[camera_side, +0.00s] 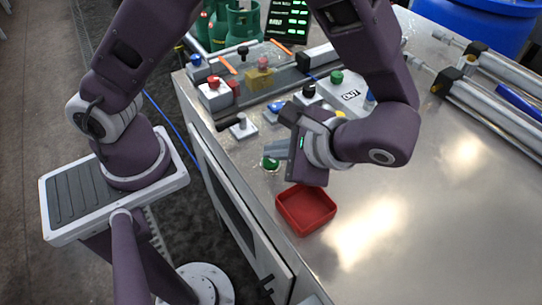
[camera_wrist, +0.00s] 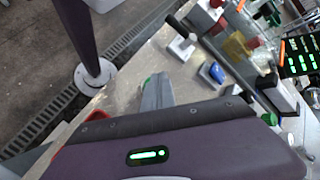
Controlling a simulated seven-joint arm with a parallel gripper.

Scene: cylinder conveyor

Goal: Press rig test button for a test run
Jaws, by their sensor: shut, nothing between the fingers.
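My gripper (camera_side: 268,150) is shut and empty, held over the left part of the metal table with its fingers pointing left in the side view. In the wrist view the closed grey fingers (camera_wrist: 158,88) stick out past the gripper body. A round green button (camera_side: 270,164) shows just below the fingertips in the side view, partly hidden by them; contact cannot be told. In the wrist view only a bit of green (camera_wrist: 148,80) shows beside the fingers. Another green button (camera_side: 336,77) stands on a white box farther back. No readable label shows which one is the rig test button.
A red tray (camera_side: 305,226) sits near the front edge. A green-lettered display (camera_side: 287,20) is at the back.

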